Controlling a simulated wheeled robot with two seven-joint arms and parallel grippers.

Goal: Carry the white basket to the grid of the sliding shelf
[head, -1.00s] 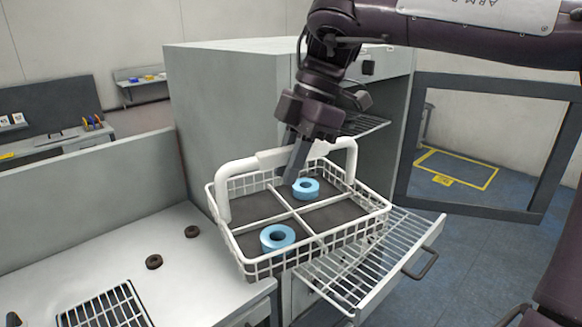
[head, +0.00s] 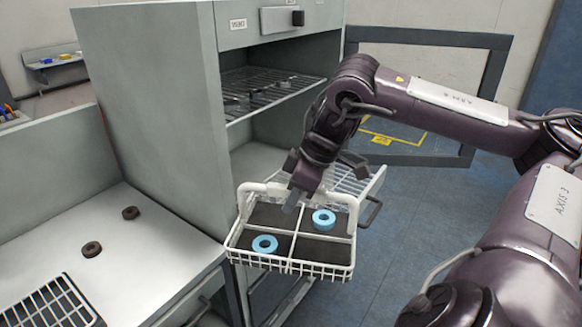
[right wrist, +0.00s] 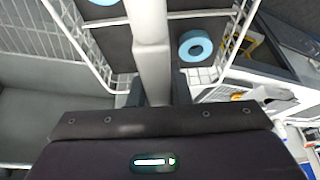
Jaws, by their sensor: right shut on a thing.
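The white basket (head: 292,237) hangs from my right gripper (head: 300,192), which is shut on its white handle. The basket has a dark floor, white dividers and two blue rings, one in the front-left compartment (head: 265,244) and one in the back-right (head: 324,219). In the right wrist view the fingers (right wrist: 152,95) close around the handle bar (right wrist: 150,50). The sliding shelf's wire grid (head: 355,180) is pulled out of the grey cabinet behind the basket, which partly hides it. Whether the basket touches the grid cannot be told. My left gripper is not in view.
The grey cabinet (head: 150,110) has an upper wire shelf (head: 270,92) holding small dark rings. A grey frame door (head: 488,80) stands open at right. Blue floor is open at right.

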